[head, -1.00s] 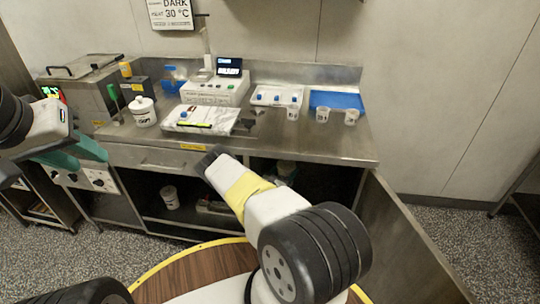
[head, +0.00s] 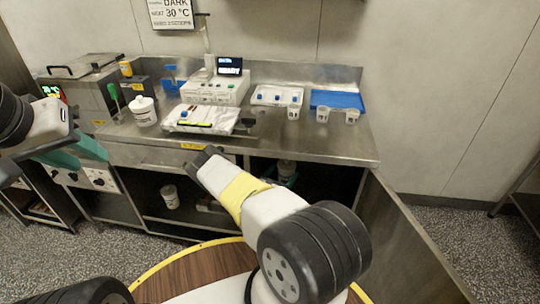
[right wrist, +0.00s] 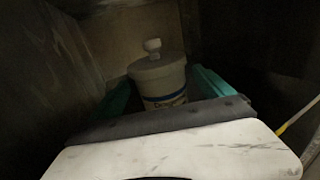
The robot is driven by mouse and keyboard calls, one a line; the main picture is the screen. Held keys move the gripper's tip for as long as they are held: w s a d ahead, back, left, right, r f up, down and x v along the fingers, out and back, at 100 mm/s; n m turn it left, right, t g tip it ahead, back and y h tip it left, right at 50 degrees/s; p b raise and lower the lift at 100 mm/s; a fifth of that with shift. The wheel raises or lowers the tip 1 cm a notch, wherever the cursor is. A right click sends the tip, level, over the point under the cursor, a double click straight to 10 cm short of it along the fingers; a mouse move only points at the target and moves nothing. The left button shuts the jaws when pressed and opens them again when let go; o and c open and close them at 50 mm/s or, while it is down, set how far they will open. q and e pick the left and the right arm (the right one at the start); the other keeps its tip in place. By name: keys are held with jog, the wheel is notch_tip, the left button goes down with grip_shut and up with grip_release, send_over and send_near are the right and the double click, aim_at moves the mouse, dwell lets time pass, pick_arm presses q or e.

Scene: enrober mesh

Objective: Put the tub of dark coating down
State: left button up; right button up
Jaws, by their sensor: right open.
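A white tub (right wrist: 160,80) with a knobbed lid and a printed label stands upright in the dark cabinet under the counter. It also shows dimly in the head view (head: 287,168). My right gripper (right wrist: 165,92) is open, with one teal finger on each side of the tub. I cannot tell whether the fingers touch it. The tub's base is hidden behind the gripper body. My left gripper (head: 78,150) is at the left, in front of the counter's left end. Its fingertips are not clear.
Another white tub (head: 170,196) stands in the lower left cabinet. An open door (head: 405,240) is at the right.

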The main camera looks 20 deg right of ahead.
jog(key=v, duration=0.9)
jog(key=shift+d, duration=0.1)
